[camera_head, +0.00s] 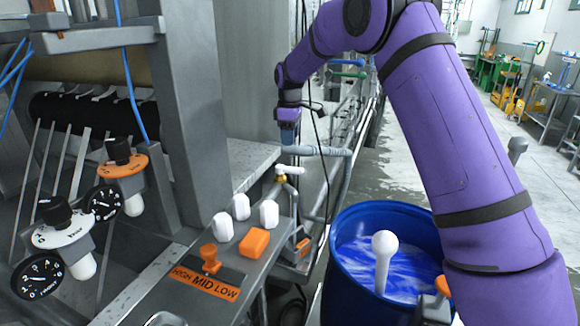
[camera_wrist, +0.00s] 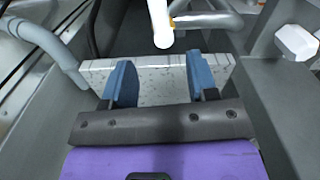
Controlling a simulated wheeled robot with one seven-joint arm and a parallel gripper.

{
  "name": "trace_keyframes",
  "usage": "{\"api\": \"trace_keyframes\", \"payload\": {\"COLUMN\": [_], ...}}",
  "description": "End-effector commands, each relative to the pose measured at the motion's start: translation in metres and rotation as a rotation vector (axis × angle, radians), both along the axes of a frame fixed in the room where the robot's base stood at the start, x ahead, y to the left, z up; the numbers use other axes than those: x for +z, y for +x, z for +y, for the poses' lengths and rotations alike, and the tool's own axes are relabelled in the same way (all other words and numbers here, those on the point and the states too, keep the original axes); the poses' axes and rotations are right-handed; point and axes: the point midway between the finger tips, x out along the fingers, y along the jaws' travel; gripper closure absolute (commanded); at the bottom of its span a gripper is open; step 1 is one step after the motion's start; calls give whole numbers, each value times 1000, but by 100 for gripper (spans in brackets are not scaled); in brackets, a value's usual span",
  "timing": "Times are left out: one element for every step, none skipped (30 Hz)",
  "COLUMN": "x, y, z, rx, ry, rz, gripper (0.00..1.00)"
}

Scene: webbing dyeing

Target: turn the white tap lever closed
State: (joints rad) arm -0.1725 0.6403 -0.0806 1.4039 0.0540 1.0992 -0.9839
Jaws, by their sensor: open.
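The white tap lever (camera_head: 290,169) sits on a brass-coloured tap above the sloping control panel. In the wrist view the lever (camera_wrist: 161,22) is a white bar at the top middle, its rounded end pointing toward me. My gripper (camera_head: 288,137) is above the tap in the head view, pointing down. In the wrist view its two blue fingers (camera_wrist: 160,78) are spread apart with nothing held between them. The lever's end lies ahead of the fingertips, roughly in line with the gap and apart from them.
A grey pipe (camera_head: 318,151) runs beside my gripper. Several white knobs (camera_head: 240,207) and an orange button (camera_head: 254,242) stand on the panel (camera_head: 165,297). A blue barrel (camera_head: 345,285) of blue-white liquid stands at right. A pale ledge (camera_head: 245,165) lies left of my gripper.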

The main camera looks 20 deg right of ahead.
Motion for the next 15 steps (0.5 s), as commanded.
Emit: {"api": "trace_keyframes", "payload": {"x": [-3, -5, -8, -11, -15, -20, -25, -30, -37, -43, -49, -56, -61, -66, -73], "y": [1, 1, 1, 1, 1, 1, 1, 0, 0, 0, 0, 0, 0, 0, 0], "z": [0, 0, 0, 0, 0, 0, 0, 0, 0, 0, 0, 0, 0, 0, 0], "rx": [2, 3, 3, 2, 2, 2, 2, 2, 1, 1, 1, 1, 1, 1, 2], "ry": [0, 0, -1, -1, -1, -1, -1, -1, -1, 0, 0, 0, 0, 0, 0], "rz": [1, 1, 2, 3, 4, 4, 3, 4, 5, 4, 4, 4, 4, 4, 4], "gripper": [47, 47, 47, 47, 47, 47, 47, 47, 47, 47, 47, 47, 47, 47, 47]}}
